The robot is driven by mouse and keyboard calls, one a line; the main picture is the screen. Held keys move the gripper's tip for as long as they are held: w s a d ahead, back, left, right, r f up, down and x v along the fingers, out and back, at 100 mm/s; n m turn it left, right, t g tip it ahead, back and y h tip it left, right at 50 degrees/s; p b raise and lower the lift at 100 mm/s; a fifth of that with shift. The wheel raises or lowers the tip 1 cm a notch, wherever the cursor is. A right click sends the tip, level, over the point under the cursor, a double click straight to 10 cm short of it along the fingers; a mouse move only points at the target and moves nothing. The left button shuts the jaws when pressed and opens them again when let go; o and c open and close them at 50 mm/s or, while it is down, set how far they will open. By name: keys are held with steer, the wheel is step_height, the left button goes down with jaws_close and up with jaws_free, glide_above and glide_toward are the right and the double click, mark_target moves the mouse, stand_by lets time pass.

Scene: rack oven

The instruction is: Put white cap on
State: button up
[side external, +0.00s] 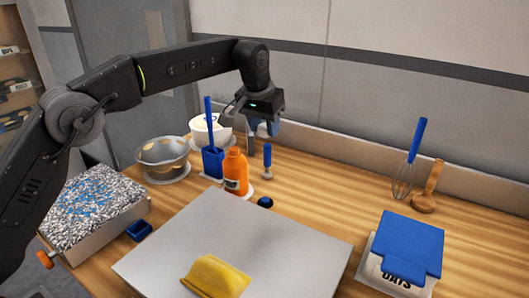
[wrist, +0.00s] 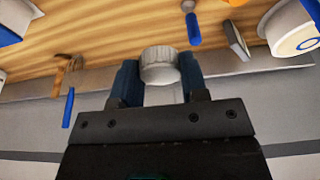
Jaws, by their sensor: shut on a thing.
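My gripper (side external: 264,128) is raised above the back of the counter near the wall. In the wrist view, its blue fingers (wrist: 158,82) are shut on a ribbed white cap (wrist: 158,62), one finger on each side. The cap is largely hidden in the side view. An orange bottle (side external: 236,175) with a label stands upright on the counter, below and left of my gripper in the side view. Its top is too small to tell in detail. The cap is apart from the bottle.
A white pot (side external: 203,129), patterned bowl (side external: 160,155) and blue holder with a tool (side external: 212,163) stand left of the bottle. A blue-handled tool (side external: 267,160) stands close on the right. A grey board (side external: 290,248) with a yellow item (side external: 216,277) lies in front.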

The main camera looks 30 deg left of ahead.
step_height(320, 180, up, 2)
steer(key=shift+r, duration=0.25)
steer(key=shift+a+r, duration=0.25)
steer(key=shift+r, duration=0.55)
steer(key=a, duration=0.9)
glide_above(234, 148)
steer(key=f, duration=0.4)
steer(key=shift+s+f, duration=0.1)
steer(key=shift+s, duration=0.1)
steer(key=shift+f, duration=0.5)
steer(key=shift+f, duration=2.45)
steer(key=shift+f, duration=1.15)
